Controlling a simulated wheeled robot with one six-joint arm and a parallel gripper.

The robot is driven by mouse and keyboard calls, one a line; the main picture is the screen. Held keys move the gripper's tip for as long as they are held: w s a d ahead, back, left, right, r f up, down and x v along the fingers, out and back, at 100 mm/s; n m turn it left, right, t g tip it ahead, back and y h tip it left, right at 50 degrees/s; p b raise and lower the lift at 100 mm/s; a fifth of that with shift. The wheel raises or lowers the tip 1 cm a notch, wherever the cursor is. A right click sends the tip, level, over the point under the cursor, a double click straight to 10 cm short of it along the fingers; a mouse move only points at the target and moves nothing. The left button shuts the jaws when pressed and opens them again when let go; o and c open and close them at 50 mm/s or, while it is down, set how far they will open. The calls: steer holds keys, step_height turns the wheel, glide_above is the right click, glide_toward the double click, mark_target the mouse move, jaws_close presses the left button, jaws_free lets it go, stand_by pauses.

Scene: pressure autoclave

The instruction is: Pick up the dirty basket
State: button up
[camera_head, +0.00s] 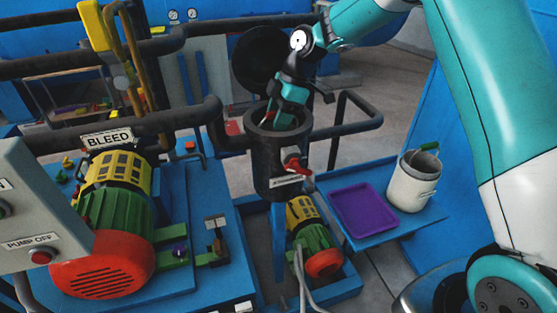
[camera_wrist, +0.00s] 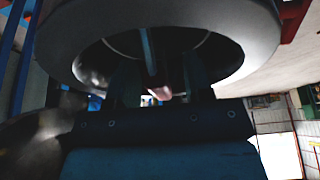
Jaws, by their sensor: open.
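A dark upright cylindrical vessel (camera_head: 277,165) stands open, with its round black lid (camera_head: 258,62) swung up behind it. My gripper (camera_head: 273,113) reaches down into its mouth from above. In the wrist view my gripper (camera_wrist: 160,85) has its two dark fingers apart at the vessel's rim (camera_wrist: 160,15). A thin blue bar (camera_wrist: 148,50) and a small pinkish piece show between or just beyond the fingers; I cannot tell whether they belong to the dirty basket. The basket itself is not clearly visible; the vessel's inside is dark and partly hidden by my gripper.
A whitish bucket-like container with a handle (camera_head: 413,182) stands on a blue side table (camera_head: 400,232), beside a purple tray (camera_head: 363,209) that looks empty. Dark pipes (camera_head: 170,120) run left of the vessel. A green and red motor (camera_head: 115,220) and a grey control box fill the left.

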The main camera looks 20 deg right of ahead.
jaws_close()
steer(key=shift+r, duration=0.1)
